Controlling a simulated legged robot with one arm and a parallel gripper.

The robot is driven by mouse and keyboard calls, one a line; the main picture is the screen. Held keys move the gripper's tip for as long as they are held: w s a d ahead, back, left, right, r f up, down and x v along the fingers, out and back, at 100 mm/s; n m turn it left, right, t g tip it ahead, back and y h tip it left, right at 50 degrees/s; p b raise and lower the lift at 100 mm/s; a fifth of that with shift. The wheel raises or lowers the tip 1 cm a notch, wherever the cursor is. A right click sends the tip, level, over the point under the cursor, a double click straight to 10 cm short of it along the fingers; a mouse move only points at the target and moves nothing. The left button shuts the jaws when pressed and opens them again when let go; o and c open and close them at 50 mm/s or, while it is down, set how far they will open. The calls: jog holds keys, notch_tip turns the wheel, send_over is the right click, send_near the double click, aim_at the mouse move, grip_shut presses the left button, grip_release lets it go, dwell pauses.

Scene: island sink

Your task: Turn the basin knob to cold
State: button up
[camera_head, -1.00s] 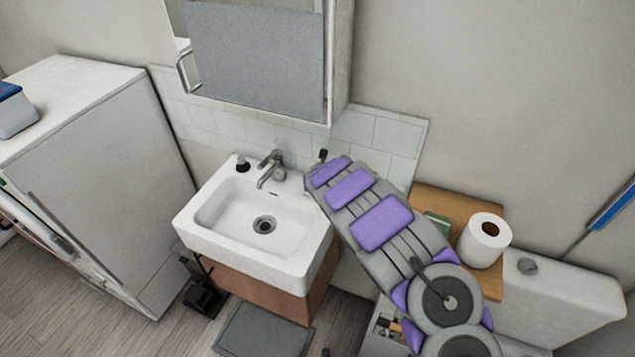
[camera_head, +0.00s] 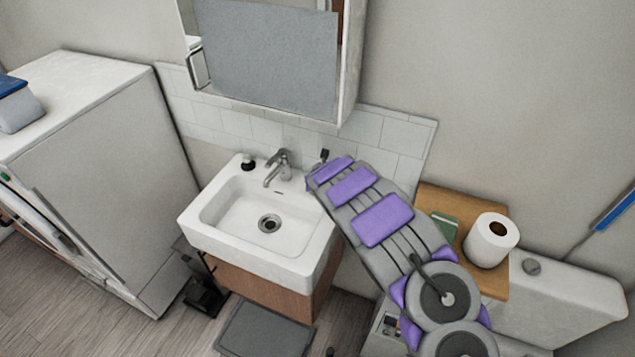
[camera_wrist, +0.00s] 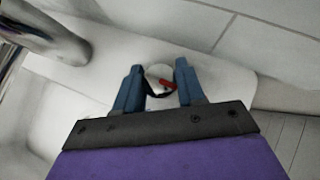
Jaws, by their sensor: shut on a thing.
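In the wrist view, a small round pale knob (camera_wrist: 153,77) with a red mark sits between the two blue fingers of my gripper (camera_wrist: 159,68). The fingers are closed on its sides. The knob is on the white rim of the basin (camera_wrist: 55,85), to the right of the grey faucet (camera_wrist: 48,32). In the head view, the white basin (camera_head: 228,254) and faucet (camera_head: 279,166) are clear, but my arm hides the knob and the gripper's fingers at the basin's back right corner.
A mirror cabinet (camera_head: 268,60) hangs above. A wooden shelf (camera_head: 437,196) with a paper roll (camera_head: 490,241) is to the right of my arm. A tall white cabinet (camera_head: 110,180) stands left.

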jog(key=shift+a, duration=0.2)
jog(key=shift+c, duration=0.5)
jog(key=shift+d, duration=0.3)
jog(key=shift+a, duration=0.2)
